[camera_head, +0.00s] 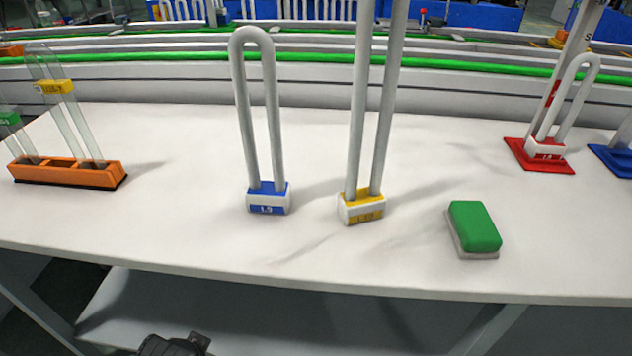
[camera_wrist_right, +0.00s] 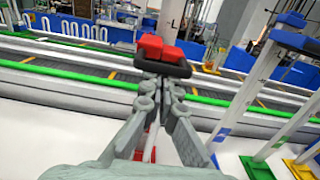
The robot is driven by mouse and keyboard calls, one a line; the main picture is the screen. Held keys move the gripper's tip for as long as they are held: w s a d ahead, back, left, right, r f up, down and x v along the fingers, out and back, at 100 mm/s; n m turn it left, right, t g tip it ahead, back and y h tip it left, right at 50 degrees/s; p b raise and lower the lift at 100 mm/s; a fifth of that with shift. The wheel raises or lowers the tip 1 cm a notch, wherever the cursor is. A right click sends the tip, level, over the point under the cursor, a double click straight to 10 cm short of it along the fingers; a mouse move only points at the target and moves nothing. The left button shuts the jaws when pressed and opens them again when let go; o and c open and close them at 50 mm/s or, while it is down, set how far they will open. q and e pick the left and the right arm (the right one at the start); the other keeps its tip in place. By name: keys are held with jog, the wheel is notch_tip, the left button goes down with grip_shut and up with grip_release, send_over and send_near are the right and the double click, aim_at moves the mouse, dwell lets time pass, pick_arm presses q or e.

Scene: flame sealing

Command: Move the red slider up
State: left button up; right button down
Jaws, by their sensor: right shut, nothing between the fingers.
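In the right wrist view, a red block (camera_wrist_right: 160,47) is just beyond the fingertips of my right gripper (camera_wrist_right: 161,72). A dark bar lies across in front of it at the tips; I cannot tell whether they touch. The right gripper is shut and empty; it is not seen in the head view. In the head view, a red part (camera_head: 551,93) shows on a tall stand at the right, behind a white U-shaped piece on a red base (camera_head: 540,158). A dark part of my left gripper (camera_head: 175,345) shows at the bottom edge; its fingers are hidden.
A blue-labelled U-tube (camera_head: 268,198), a yellow-labelled one (camera_head: 362,207) and a green eraser-like block (camera_head: 474,228) stand on the white table (camera_head: 190,225). An orange rack (camera_head: 66,172) is at the left. In the right wrist view, stands on green (camera_wrist_right: 258,168) and yellow bases are at the right.

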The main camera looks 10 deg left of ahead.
jog(key=shift+r, duration=2.9)
jog(key=shift+f, duration=0.85)
jog(key=s+b, duration=0.1)
jog(key=s, duration=0.9)
jog(key=shift+d, duration=0.4)
